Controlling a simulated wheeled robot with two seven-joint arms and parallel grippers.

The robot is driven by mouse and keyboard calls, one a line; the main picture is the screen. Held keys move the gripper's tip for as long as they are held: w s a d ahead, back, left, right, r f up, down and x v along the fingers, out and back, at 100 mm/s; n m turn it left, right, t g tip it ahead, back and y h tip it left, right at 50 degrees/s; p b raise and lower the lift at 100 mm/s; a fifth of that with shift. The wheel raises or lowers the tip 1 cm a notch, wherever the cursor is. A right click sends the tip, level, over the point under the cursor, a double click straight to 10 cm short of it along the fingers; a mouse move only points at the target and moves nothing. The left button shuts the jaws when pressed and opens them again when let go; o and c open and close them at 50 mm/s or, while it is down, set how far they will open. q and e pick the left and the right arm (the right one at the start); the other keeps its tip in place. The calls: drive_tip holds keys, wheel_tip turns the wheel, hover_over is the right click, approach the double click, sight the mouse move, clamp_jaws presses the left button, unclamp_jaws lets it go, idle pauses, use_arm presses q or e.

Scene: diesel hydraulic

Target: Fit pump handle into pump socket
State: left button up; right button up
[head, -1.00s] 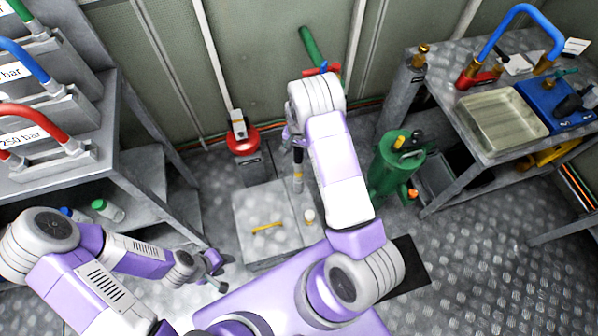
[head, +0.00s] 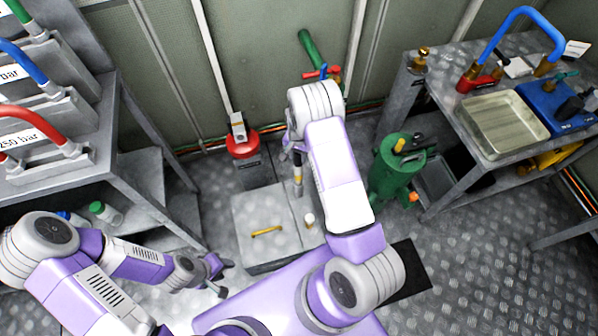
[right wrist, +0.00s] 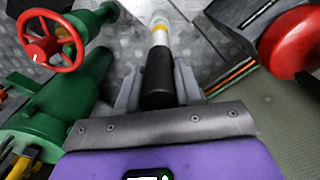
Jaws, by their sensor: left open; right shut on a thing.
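The pump handle (right wrist: 158,66) is a rod with a black grip, a yellow band and a pale metal end. My right gripper (right wrist: 158,88) is shut on its black grip, and the rod points away from the wrist. In the head view the handle (head: 298,178) hangs nearly upright above the grey floor box, and my right arm hides most of the gripper. My left gripper (head: 222,277) is open and empty, low at the left of the box. I cannot make out the pump socket with certainty; a red-topped unit (head: 242,144) stands behind the box.
A grey box (head: 252,214) with a yellow handle and a small white cap lies below. A green vessel (head: 391,178) stands to the right; a red handwheel (right wrist: 50,42) shows in the wrist view. A shelf rack (head: 130,160) is left, a metal bench (head: 450,135) right.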

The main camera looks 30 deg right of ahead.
drive_tip(key=shift+r, duration=0.2)
wheel_tip(320, 180, up, 13)
drive_tip(key=p, duration=0.9)
drive_tip(key=shift+f+p, duration=0.15)
drive_tip(key=shift+p, duration=0.15)
idle(2.4)
idle(0.4)
wheel_tip(320, 180, up, 4)
drive_tip(key=p, duration=0.3)
idle(0.4)
